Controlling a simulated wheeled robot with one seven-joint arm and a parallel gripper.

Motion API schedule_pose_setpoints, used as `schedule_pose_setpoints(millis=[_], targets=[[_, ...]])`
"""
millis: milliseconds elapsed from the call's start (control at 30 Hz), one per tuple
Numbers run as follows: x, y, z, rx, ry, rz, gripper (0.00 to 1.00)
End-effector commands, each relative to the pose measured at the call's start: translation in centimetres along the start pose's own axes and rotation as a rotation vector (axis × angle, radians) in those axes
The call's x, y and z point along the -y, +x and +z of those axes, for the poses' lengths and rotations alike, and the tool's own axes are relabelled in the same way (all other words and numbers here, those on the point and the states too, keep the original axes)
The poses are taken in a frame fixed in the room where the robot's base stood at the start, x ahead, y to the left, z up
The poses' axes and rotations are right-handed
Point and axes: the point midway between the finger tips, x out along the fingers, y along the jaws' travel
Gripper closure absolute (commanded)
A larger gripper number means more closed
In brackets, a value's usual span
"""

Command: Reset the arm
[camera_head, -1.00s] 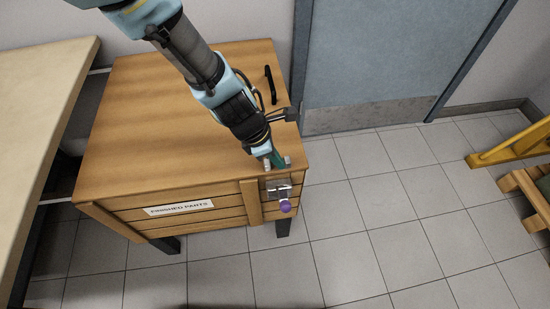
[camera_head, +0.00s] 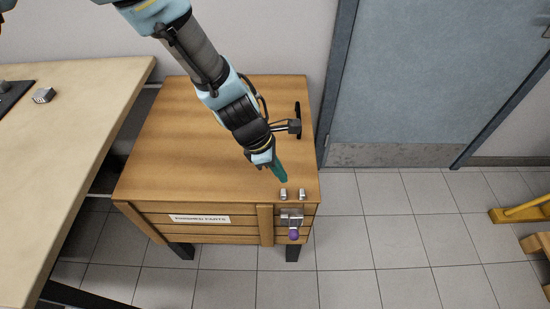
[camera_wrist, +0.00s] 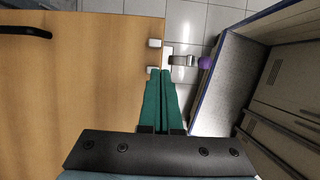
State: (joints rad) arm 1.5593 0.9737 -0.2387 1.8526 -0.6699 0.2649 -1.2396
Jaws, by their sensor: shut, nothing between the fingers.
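My gripper (camera_head: 281,174) hangs over the front right part of the wooden chest lid (camera_head: 190,130). Its green fingers are together and hold nothing, and they also show in the wrist view (camera_wrist: 161,80). The fingertips are just behind the metal latch (camera_head: 291,216) with the purple knob (camera_head: 294,234) on the chest's front. Two small metal blocks stand at the lid's front edge, the left one (camera_head: 283,193) close to the fingertips. In the wrist view the latch (camera_wrist: 182,60) lies just beyond the fingertips. Contact with the lid cannot be told.
A black handle (camera_head: 297,122) is on the lid's right side. A workbench (camera_head: 75,120) with a small metal part (camera_head: 43,95) stands to the left. A blue-grey door (camera_head: 430,80) is behind right. The tiled floor (camera_head: 390,230) in front is clear. Yellow equipment (camera_head: 525,211) stands far right.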

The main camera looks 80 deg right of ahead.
Motion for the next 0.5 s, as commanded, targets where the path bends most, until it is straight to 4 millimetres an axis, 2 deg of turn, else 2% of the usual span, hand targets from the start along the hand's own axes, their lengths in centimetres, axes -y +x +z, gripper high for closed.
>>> schedule_pose_setpoints(millis=[233, 333, 433, 500], targets=[[-0.1, -0.2, -0.1, -0.001, 0.000, 0.000, 1.00], [-0.5, -1.0, -1.0, -0.005, 0.005, 0.010, 1.00], [-1.6, -3.4, -3.8, -0.020, 0.023, 0.035, 1.00], [-2.5, -6.1, -7.0, -0.039, 0.044, 0.060, 1.00]])
